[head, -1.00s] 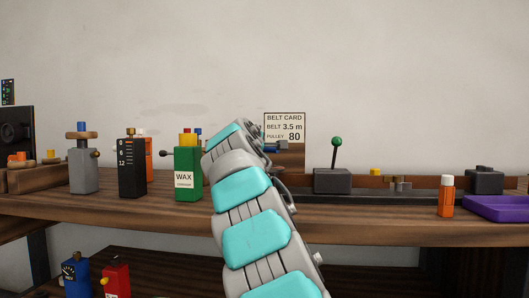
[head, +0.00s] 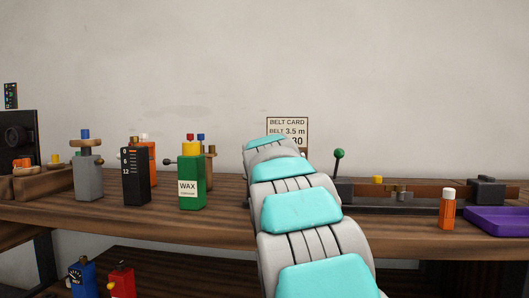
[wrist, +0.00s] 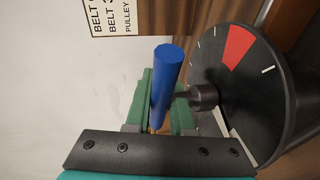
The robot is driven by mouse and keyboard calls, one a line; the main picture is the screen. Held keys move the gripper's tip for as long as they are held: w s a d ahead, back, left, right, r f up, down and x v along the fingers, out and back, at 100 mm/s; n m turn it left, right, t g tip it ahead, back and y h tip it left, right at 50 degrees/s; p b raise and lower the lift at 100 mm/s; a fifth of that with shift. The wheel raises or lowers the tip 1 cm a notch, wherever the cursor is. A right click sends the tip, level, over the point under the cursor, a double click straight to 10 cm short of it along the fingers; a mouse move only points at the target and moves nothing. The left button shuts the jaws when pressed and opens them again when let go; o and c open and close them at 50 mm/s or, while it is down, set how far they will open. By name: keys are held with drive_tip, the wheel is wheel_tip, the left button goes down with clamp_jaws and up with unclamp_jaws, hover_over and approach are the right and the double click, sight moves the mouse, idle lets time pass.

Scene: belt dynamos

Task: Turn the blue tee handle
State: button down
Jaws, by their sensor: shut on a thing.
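The blue tee handle (wrist: 167,75) shows in the wrist view as a blue bar on a dark shaft. The shaft joins a round black dial (wrist: 235,95) with white ticks and a red sector. My gripper (wrist: 160,98) has its green fingers on both sides of the blue bar and is shut on it. In the head view my arm hides the handle, the dial and my gripper.
A belt card (head: 288,125) stands behind my arm. A green wax box (head: 191,183), a black scale box (head: 135,176) and a grey block (head: 87,168) stand left on the bench. A green-knobbed lever (head: 338,160), an orange bottle (head: 447,210) and a purple tray (head: 500,221) are to the right.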

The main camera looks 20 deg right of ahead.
drive_tip(key=shift+r+n+t+y+p, duration=0.4)
drive_tip(key=shift+r+n+y+p, duration=0.15)
drive_tip(key=shift+p, duration=0.45)
drive_tip(key=shift+f+y, duration=0.3)
drive_tip(key=shift+y, duration=0.05)
drive_tip(key=c, duration=1)
unclamp_jaws()
drive_tip(key=shift+f, duration=0.1)
drive_tip(key=shift+o, duration=1.1)
drive_tip(key=shift+a+f, duration=0.1)
drive_tip(key=shift+s+a, duration=0.1)
drive_tip(key=shift+s, duration=0.05)
drive_tip(key=shift+b+v, duration=0.35)
drive_tip(key=shift+v, duration=3.45)
